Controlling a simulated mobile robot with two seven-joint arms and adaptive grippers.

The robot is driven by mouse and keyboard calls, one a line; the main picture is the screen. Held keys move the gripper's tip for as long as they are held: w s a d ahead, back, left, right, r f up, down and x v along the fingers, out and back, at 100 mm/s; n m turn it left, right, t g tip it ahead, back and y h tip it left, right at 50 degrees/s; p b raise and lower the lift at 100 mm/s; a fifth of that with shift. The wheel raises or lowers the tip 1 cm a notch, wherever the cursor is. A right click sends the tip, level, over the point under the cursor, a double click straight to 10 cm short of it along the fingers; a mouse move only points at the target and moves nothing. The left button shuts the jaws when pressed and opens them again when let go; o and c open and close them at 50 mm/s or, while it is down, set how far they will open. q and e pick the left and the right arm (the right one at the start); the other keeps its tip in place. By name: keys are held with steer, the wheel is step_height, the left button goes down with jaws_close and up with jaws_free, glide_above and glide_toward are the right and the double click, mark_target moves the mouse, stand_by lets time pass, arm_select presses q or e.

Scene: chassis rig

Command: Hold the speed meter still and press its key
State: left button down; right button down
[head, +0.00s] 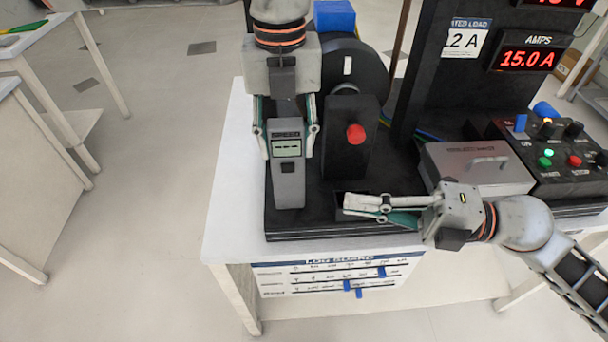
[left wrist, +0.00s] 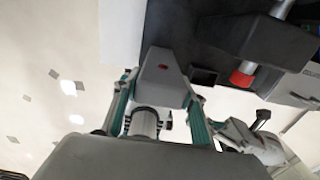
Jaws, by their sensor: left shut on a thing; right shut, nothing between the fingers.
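The speed meter (head: 287,185) is a grey handheld box with a "SPEED" label and a lit greenish display (head: 286,148). A small dark patch below the display may be its key. My left gripper (head: 287,151) is shut on the meter's sides, holding it upright at the left of the black base. In the left wrist view, a grey body with a red dot (left wrist: 163,84), seemingly the meter, sits between the fingers. My right gripper (head: 347,203) is shut and empty, pointing left, low and to the right of the meter, apart from it.
A black block with a red knob (head: 356,134) stands just right of the meter, before a dark wheel (head: 358,75). A grey handled box (head: 478,168) and a button panel (head: 560,158) lie further right. A white table strip (head: 235,180) is clear at left.

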mark_target(288, 168)
arm_select(q)
steer(key=shift+s+f, duration=0.1)
steer(key=shift+f, duration=0.15)
arm_select(e)
steer(key=w+a, duration=0.6)
steer(key=a, duration=0.2)
steer(key=shift+a, duration=0.25)
